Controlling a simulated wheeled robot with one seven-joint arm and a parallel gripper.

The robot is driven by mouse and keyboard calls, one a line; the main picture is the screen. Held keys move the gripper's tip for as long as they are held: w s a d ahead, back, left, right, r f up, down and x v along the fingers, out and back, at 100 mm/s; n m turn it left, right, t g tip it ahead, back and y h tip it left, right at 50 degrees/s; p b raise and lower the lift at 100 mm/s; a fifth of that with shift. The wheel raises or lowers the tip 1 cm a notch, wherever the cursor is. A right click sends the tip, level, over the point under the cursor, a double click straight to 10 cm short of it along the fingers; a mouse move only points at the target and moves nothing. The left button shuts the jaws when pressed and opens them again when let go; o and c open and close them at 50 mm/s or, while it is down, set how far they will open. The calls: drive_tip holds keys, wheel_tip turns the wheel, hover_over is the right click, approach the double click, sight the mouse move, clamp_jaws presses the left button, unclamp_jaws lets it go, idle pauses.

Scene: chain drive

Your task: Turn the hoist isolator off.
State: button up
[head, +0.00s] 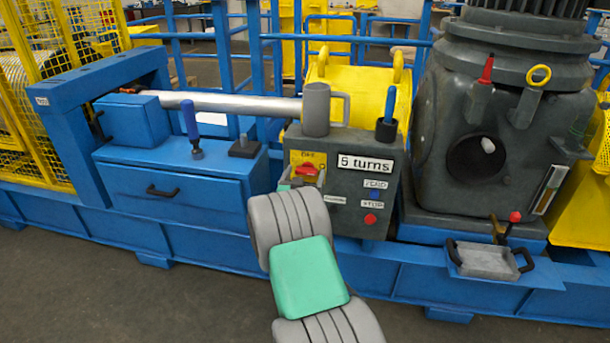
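The hoist isolator (307,170) is a red rotary handle on a yellow plate, on the front of a dark grey control box (347,215). Lettering that seems to read "OFF" shows above the handle. My gripper (306,182) is at the lower part of the isolator, with small pale green and grey parts showing on either side of it. My grey and green wrist hides most of the gripper from this view. I cannot tell whether the fingers touch the handle or how far apart they are.
The control box also carries a "5 turns" display (366,163), a blue button (375,194) and a red button (370,219). A grey mug-like cylinder (316,110) and a blue-handled tool in a black cup (387,118) stand on top. A blue drawer unit (185,185) is left, a large grey motor housing (500,120) right.

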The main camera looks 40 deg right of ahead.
drive_tip(key=c, duration=1.3)
drive_tip(key=n, duration=0.4)
drive_tip(key=shift+w+a+f+n+b, duration=0.1)
drive_tip(key=shift+n+b, duration=0.2)
drive_tip(key=shift+n, duration=0.1)
drive_tip(key=n, duration=0.4)
drive_tip(key=shift+w+a+n+p, duration=0.1)
drive_tip(key=shift+n+p, duration=0.2)
drive_tip(key=n+p, duration=0.1)
drive_tip(key=n, duration=0.4)
drive_tip(key=shift+w+f+p, duration=0.1)
drive_tip(key=shift+p, duration=0.2)
drive_tip(key=shift+f+n+p, duration=0.15)
drive_tip(key=shift+n+p, duration=0.4)
drive_tip(key=shift+n, duration=1.15)
